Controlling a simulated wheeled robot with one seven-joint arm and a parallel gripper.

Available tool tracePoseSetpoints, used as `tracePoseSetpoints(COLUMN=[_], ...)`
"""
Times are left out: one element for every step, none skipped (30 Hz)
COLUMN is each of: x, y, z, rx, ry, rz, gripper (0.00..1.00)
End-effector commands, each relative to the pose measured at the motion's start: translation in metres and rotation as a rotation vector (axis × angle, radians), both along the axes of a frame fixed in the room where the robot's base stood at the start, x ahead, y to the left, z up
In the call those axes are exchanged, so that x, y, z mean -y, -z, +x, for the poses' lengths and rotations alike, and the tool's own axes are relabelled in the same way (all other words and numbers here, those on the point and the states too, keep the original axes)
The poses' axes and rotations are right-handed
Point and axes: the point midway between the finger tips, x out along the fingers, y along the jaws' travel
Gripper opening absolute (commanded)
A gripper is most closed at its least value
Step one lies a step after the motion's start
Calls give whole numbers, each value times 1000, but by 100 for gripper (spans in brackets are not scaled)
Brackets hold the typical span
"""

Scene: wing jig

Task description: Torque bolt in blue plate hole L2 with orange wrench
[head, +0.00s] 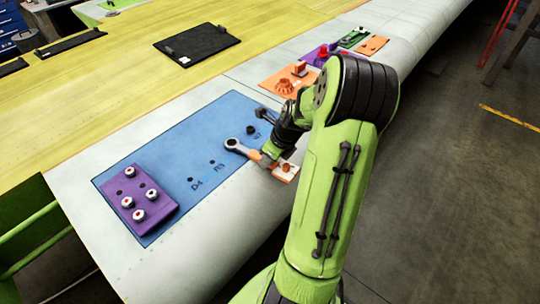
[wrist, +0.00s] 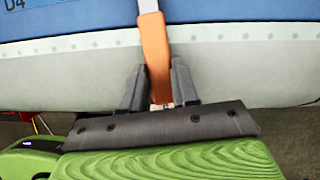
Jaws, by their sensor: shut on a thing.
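The orange wrench has a grey metal shaft and ring end (head: 234,144) over the blue plate (head: 212,125) in the head view. Its orange handle (wrist: 154,45) lies between the fingers of my gripper (wrist: 158,82) in the wrist view, pointing away toward the plate. My gripper (head: 268,160) is shut on this handle near the plate's right edge. The ring's height above the plate is unclear. A dark bolt (head: 250,128) stands in the plate, apart from the ring. The labels D4 and R3 are readable; I cannot make out L2.
A purple block (head: 134,200) with several white-and-red knobs sits on the plate's near left end. Orange, purple and green fixtures (head: 291,80) stand farther along the wing. A black tray (head: 196,44) rests on the yellow surface.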

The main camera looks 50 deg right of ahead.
Motion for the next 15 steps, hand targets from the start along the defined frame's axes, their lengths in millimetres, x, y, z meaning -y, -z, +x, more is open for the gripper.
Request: tracePoseSetpoints(x=[0,0,0,-1,-3,-6,-8,-10,-13,-15,-17,-20,-22,-24,-26], y=[-1,-1,-1,-1,-1,-1,-1,-1,0,-1,-1,0,0,0,-1], z=[0,0,1,1,0,1,1,0,0,0,0,0,0,0,0], rx=[1,1,1,1,0,0,0,-1,0,1,1,1,0,0,1], ry=[-1,-1,2,6,14,31,46,61,81,95,111,130,143,160,176], rz=[-1,-1,-1,-1,-1,-2,-3,-2,-2,-3,-2,-3,-2,-1,-3], gripper=[0,0,0,0,0,0,0,0,0,0,0,0,0,0,0])
